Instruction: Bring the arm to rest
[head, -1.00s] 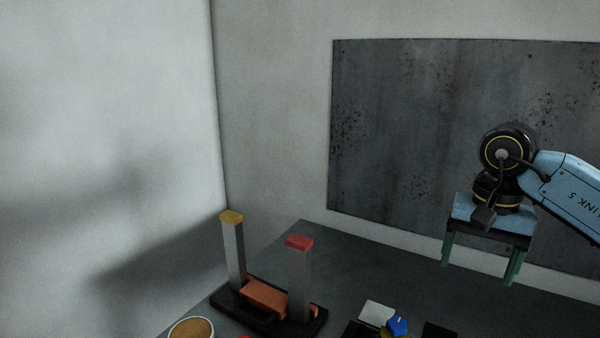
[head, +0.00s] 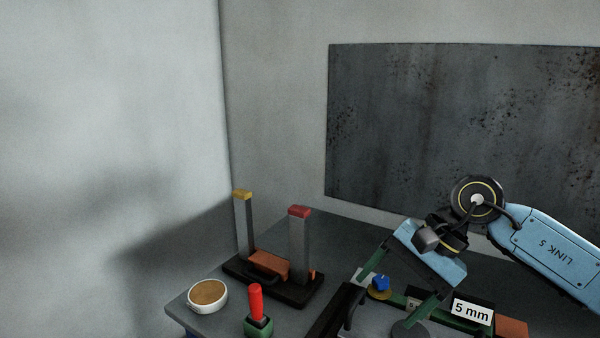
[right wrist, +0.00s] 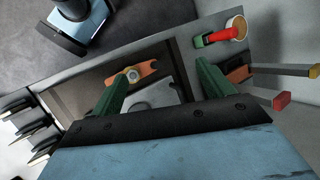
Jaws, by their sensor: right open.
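My right arm comes in from the right in the head view, with its blue link (head: 550,248). My right gripper (head: 380,303) is tilted, its green fingers apart and pointing down and left over the table's items. In the right wrist view the right gripper (right wrist: 160,82) is open, with nothing held between its fingers. Beyond the fingers lie an orange bar with a bolt (right wrist: 133,74) and a grey plate (right wrist: 155,92) in a dark recess; I cannot tell the exact gap.
A black stand (head: 290,290) has two upright posts, one yellow-topped (head: 243,225), one red-topped (head: 298,245). A round tan-topped dish (head: 207,292) and a red-handled tool in a green block (head: 256,312) are at left. A blue knob (head: 380,283) and a "5 mm" label (head: 472,312) are close to the gripper.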

